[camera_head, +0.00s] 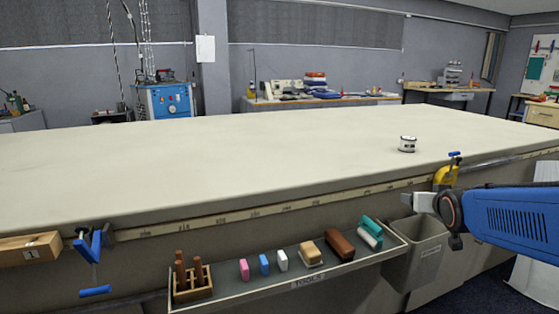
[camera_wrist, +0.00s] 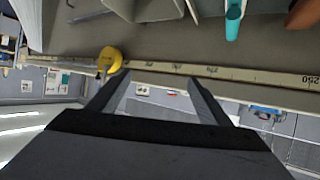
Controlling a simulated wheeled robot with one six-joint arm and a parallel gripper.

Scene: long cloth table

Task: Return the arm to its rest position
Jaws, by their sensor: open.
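My blue arm (camera_head: 515,218) reaches in from the right in the head view, in front of the table's front edge. Its fingers are not clearly made out there. In the wrist view my gripper (camera_wrist: 158,74) has its two dark fingers spread apart with nothing between them. Beyond the fingers the table's measuring strip (camera_wrist: 215,72) crosses the picture, which appears upside down.
The long cloth table (camera_head: 240,160) holds one small white-and-black tin (camera_head: 407,144). A yellow clamp (camera_head: 446,176) grips its edge near my arm. A grey bin (camera_head: 415,252) and a tool tray (camera_head: 235,294) with several blocks hang at the front. A blue clamp (camera_head: 90,245) is at left.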

